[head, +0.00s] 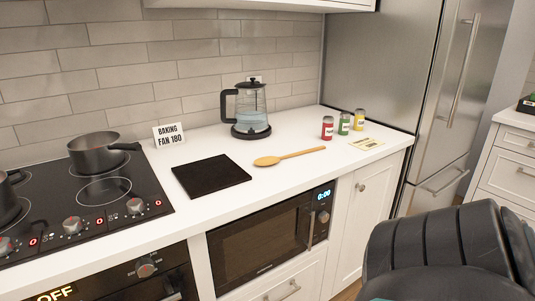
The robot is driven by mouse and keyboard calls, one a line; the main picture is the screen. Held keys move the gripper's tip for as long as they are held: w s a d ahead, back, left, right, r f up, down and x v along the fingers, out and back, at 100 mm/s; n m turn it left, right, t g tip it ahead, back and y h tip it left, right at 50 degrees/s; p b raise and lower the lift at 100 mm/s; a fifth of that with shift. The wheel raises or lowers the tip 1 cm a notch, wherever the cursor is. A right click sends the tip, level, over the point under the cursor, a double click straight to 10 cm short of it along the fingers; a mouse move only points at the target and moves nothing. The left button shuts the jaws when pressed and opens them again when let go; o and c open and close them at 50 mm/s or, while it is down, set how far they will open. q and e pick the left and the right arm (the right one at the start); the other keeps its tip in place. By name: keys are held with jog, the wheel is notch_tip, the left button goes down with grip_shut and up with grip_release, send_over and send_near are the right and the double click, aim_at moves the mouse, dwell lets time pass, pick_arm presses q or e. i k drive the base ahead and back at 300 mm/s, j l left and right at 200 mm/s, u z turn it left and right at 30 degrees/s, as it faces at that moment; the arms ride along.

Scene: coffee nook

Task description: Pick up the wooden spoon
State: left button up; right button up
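A wooden spoon (290,156) lies flat on the white countertop (235,187). Its oval bowl is at the left and its handle runs to the right and slightly back. Nothing touches it or covers it. Neither of my grippers is in view. A dark ribbed part at the bottom right looks like one of my own arm links, and it is well apart from the spoon.
A black square board (211,175) lies left of the spoon. A glass kettle (250,112) stands behind it. Small red (327,128), green (344,123) and yellow (359,120) jars stand to the right by a card (367,144). A hob with a pot (97,155) is at the left.

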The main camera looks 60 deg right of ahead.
aim_at(269, 159)
jog(key=k+l+u, duration=0.1)
jog(key=l+u, duration=0.15)
jog(key=l, duration=0.2)
jog(key=k+l+u, duration=0.25)
jog(key=l, duration=0.2)
jog(key=k+l, duration=0.1)
jog(key=l, duration=0.25)
jog(key=k+l+u, duration=0.15)
jog(key=l, duration=0.2)
jog(key=k+l, duration=0.1)
jog(key=l, duration=0.25)
jog(key=k+l+u, duration=0.15)
jog(key=l, duration=0.2)
jog(key=k+l, duration=0.15)
jog(key=l, duration=0.2)
jog(key=u, duration=0.05)
